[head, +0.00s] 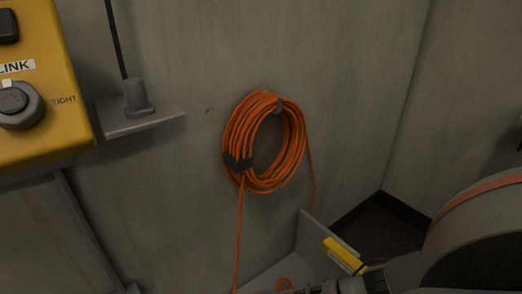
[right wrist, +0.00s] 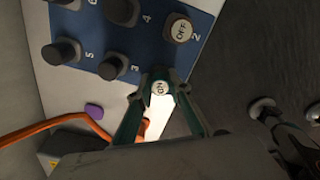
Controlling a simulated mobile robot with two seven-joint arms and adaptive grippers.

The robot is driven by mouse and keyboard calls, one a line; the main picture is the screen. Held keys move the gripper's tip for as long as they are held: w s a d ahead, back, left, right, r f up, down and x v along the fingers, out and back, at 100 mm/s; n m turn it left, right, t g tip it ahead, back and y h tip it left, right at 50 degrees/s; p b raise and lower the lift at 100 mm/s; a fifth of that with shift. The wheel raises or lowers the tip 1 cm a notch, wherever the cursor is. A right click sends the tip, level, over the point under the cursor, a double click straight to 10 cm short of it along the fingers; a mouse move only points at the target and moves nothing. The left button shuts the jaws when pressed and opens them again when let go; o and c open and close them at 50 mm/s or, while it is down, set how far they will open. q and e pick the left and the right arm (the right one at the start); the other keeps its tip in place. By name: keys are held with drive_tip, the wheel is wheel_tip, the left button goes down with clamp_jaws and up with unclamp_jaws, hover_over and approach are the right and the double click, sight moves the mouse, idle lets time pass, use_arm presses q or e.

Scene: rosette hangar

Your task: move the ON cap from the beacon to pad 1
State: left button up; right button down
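In the right wrist view, the small round ON cap (right wrist: 160,88), pale with dark letters, sits between the tips of my right gripper (right wrist: 161,80). The two dark green fingers close in on it from both sides. Behind is a blue board (right wrist: 216,18) with printed numbers 2 to 6. The gripper and cap cover its near corner beside 2 and 3, so pad 1 is hidden. I cannot tell the cap's height above the board. I cannot make out the beacon. My left gripper is not in view.
A pale OFF cap (right wrist: 180,29) stands by number 2; several dark caps stand on other pads. A purple piece (right wrist: 94,111) and orange cable (right wrist: 45,128) lie nearby. In the head view, an orange cable coil (head: 238,130) hangs on the wall, beside a yellow box (head: 45,100).

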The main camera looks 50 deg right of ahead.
drive_tip(key=c, duration=1.8)
unclamp_jaws()
drive_tip(key=shift+r, duration=0.1)
wheel_tip(320, 180, up, 12)
drive_tip(key=shift+s+f, duration=0.1)
